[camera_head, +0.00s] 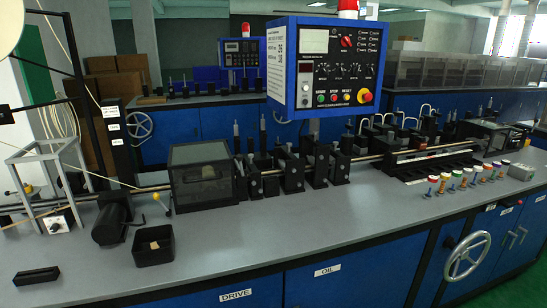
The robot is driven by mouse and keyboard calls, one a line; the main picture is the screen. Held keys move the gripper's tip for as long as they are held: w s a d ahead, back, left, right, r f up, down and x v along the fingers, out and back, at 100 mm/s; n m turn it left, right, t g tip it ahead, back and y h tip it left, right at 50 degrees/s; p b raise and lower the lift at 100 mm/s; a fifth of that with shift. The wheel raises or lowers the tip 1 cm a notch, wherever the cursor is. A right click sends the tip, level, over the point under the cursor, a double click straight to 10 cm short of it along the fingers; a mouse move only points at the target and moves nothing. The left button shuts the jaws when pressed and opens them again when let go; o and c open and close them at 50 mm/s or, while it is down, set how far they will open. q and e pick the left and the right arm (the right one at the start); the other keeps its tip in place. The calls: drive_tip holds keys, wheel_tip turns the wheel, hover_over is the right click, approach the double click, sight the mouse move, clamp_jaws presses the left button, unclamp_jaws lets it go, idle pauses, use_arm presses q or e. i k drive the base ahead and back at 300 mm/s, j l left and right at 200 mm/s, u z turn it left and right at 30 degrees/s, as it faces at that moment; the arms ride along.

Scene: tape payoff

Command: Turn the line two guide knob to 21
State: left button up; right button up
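A small white box with a round black knob (55,226) sits at the left end of the grey bench, below a grey open frame (45,160). Its scale is too small to read, and I cannot tell whether it is the line two guide knob. A blue control panel (325,67) hangs above the bench, with a red knob (346,41), several small dials, coloured buttons and a large red button on yellow (364,96). Neither of my grippers is in view.
The grey bench (300,235) carries a row of black machine units. A dark open bin (152,246) and a black block (36,276) lie near its front left. Several colour-topped pegs (464,181) stand at right. A handwheel (466,256) is on the blue front. The front middle is clear.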

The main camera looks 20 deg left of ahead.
sight(55, 227)
drive_tip(key=k+j, duration=0.1)
drive_tip(key=j, duration=0.25)
drive_tip(key=k+j, duration=0.15)
drive_tip(key=j, duration=0.25)
drive_tip(key=k+j, duration=0.1)
drive_tip(key=j, duration=0.25)
drive_tip(key=k+j, duration=0.1)
drive_tip(key=j, duration=0.25)
drive_tip(key=k+j, duration=0.15)
drive_tip(key=j, duration=0.25)
